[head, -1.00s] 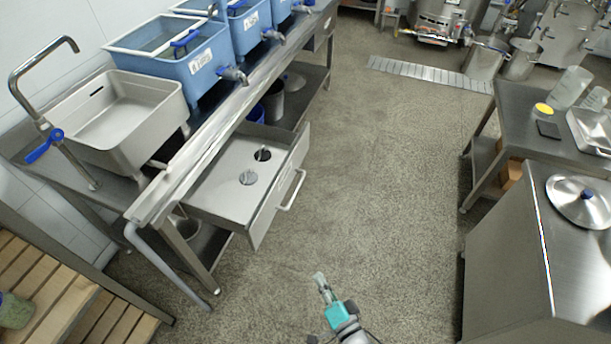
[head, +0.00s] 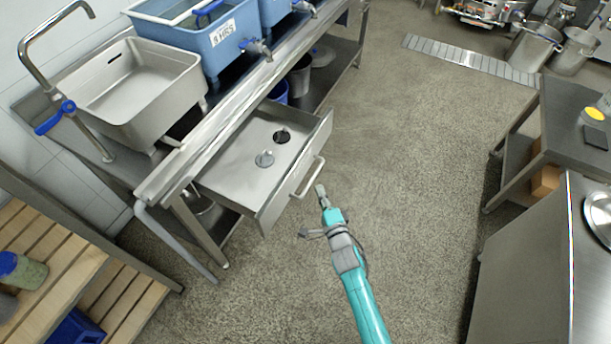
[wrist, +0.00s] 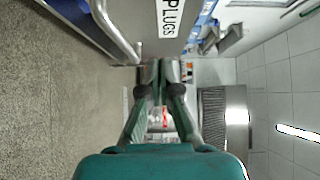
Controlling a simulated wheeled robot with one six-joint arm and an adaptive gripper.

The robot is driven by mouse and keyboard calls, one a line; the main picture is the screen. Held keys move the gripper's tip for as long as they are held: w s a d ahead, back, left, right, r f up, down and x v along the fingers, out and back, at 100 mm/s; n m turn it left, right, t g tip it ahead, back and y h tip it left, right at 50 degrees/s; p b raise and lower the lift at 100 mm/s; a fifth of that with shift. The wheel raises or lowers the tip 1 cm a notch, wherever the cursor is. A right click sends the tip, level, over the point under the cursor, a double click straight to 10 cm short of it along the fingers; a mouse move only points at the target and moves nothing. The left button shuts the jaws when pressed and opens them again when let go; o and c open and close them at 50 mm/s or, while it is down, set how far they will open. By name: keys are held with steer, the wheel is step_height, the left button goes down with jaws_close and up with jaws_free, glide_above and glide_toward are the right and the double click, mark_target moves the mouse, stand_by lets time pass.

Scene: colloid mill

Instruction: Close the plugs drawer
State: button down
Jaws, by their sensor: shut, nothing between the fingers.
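The plugs drawer (head: 232,190) is pulled out from under the steel sink bench in the head view, with two round plugs lying in it, a grey one (head: 264,158) and a dark one (head: 282,136). Its bar handle (head: 308,177) is on the front panel. In the wrist view the front panel with its "PLUGS" label (wrist: 171,18) and the handle (wrist: 117,32) show close up. My gripper (head: 321,190) is shut and empty, just right of the handle, off the drawer front. I cannot tell whether it touches the handle.
The steel bench (head: 160,200) carries a sink (head: 130,90) and blue tubs (head: 205,42). A slatted wooden shelf (head: 60,265) stands at the lower left. A steel cabinet (head: 525,260) and a grey table (head: 565,115) stand at the right. The floor between is clear.

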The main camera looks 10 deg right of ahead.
mark_target(301, 168)
steer(key=shift+w+a, duration=0.65)
steer(key=shift+w, duration=0.5)
steer(key=shift+w+a, duration=0.7)
steer(key=shift+w, duration=0.4)
steer(key=shift+w+a, duration=0.65)
steer(key=shift+w, duration=0.5)
steer(key=shift+a, duration=0.1)
